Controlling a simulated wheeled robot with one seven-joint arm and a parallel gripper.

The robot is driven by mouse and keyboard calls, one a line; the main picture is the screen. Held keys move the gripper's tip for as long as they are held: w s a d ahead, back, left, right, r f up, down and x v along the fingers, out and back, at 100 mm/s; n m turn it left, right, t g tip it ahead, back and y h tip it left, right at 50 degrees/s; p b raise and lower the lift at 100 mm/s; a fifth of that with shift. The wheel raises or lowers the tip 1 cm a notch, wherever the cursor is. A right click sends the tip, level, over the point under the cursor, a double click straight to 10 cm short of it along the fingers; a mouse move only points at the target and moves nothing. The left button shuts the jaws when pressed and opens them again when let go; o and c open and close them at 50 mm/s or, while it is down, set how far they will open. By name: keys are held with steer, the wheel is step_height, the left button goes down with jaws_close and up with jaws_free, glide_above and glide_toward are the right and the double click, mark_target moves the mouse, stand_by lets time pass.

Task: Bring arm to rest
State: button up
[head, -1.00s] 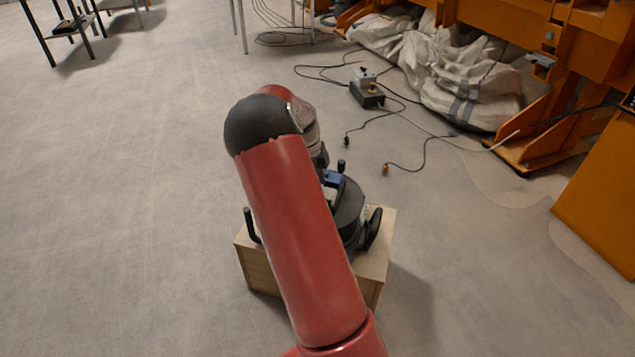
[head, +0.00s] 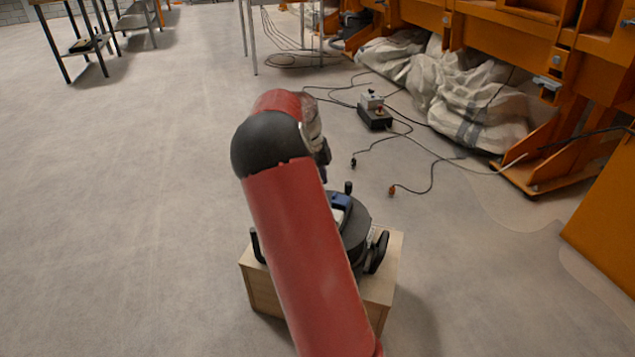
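My red arm (head: 305,255) reaches up from the bottom of the head view to a black rounded joint (head: 268,145). Beyond the joint, a short red and grey section bends away. A dark end piece, perhaps part of my gripper (head: 323,163), shows at its right edge. The arm hides most of it, so I cannot make out fingers or anything held. Below it, a round black device (head: 352,222) with a blue part and black handles sits on a wooden box (head: 388,268).
A small grey and black power box (head: 374,113) with loose cables lies on the floor. White sacks (head: 475,105) lie under an orange steel frame (head: 520,35) at the right. Metal-legged tables stand at the back. The floor at left is clear.

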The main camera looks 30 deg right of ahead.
steer(key=s+a+r+n+t+y, duration=0.2)
steer(key=s+a+r+n+t, duration=0.2)
steer(key=s+a+r+n, duration=1)
steer(key=s+a+f+n+t, duration=0.1)
steer(key=s+a+n+t, duration=0.2)
steer(key=s+a+n, duration=0.6)
steer(key=shift+s+a+f+n+h, duration=0.3)
steer(key=shift+s+a+f+n, duration=0.1)
steer(key=shift+s+n, duration=2.2)
steer(key=shift+w, duration=0.15)
